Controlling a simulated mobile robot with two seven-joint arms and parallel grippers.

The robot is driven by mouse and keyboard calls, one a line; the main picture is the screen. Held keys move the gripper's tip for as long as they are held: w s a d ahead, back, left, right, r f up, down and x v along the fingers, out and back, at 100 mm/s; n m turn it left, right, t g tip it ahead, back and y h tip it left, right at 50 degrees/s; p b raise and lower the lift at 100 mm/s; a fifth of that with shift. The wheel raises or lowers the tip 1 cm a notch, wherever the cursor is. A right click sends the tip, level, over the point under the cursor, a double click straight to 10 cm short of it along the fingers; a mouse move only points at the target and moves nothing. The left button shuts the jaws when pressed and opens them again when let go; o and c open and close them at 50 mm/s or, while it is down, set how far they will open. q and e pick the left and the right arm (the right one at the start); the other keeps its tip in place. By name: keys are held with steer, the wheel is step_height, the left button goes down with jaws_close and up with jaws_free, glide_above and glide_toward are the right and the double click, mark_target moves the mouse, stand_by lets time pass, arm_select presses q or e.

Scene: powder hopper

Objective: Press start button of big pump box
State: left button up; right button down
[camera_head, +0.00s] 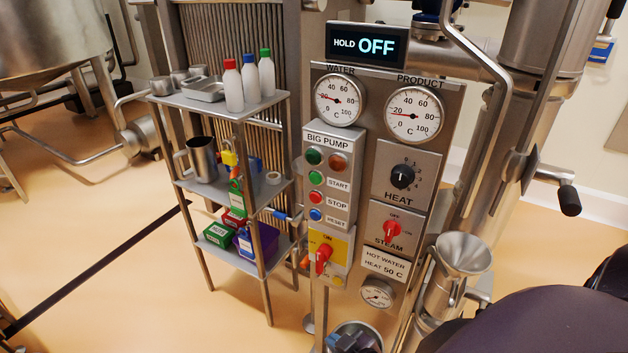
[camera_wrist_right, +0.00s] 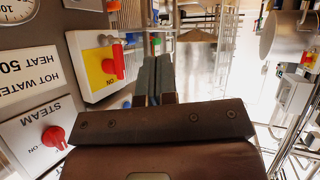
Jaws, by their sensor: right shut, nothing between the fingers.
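The big pump box (camera_head: 340,205) is a grey box on the steel control panel, near the middle of the head view. Its green start button (camera_head: 316,177) sits on the left beside the START label, above the red stop button (camera_head: 316,197) and the blue reset button (camera_head: 316,214). A green and an orange round lamp are above it. My right gripper (camera_wrist_right: 153,62) is shut and empty, with the yellow switch plate to its left in the wrist view. Its fingers do not show clearly in the head view, and nothing visible touches the start button. My left gripper is not in view.
A yellow switch (camera_head: 324,258) with a red knob is below the buttons. The heat knob (camera_head: 402,176) and steam knob (camera_head: 391,231) are to the right. A shelf rack (camera_head: 226,101) with bottles stands left. A steel funnel (camera_head: 462,254) stands lower right.

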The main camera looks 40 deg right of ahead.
mark_target(315, 179)
steer(key=w+a+r+n+t+h+b, duration=0.1)
steer(key=w+r+t+h+b, duration=0.25)
steer(key=w+r, duration=0.9)
steer(key=w+r+m+t+h+b, duration=0.1)
steer(key=w+r+t+h+b, duration=0.2)
steer(key=r, duration=1.1)
steer(key=shift+m+t+h+b, duration=0.45)
steer(key=shift+t+h, duration=0.1)
steer(key=shift+h, duration=0.4)
steer(key=shift+w+d, duration=0.1)
steer(key=shift+w, duration=0.05)
steer(key=shift+w+d+p, duration=0.2)
steer(key=shift+w+d, duration=0.35)
steer(key=shift+d, duration=0.8)
steer(key=shift+w+d+p, duration=0.15)
steer(key=shift+w+d, duration=0.4)
steer(key=shift+d, duration=0.75)
steer(key=shift+w+d+p, duration=0.2)
steer(key=shift+w+d, duration=0.35)
steer(key=shift+d, duration=0.8)
steer(key=shift+d, duration=0.15)
steer(key=shift+w+d, duration=0.15)
steer(key=shift+d, duration=0.1)
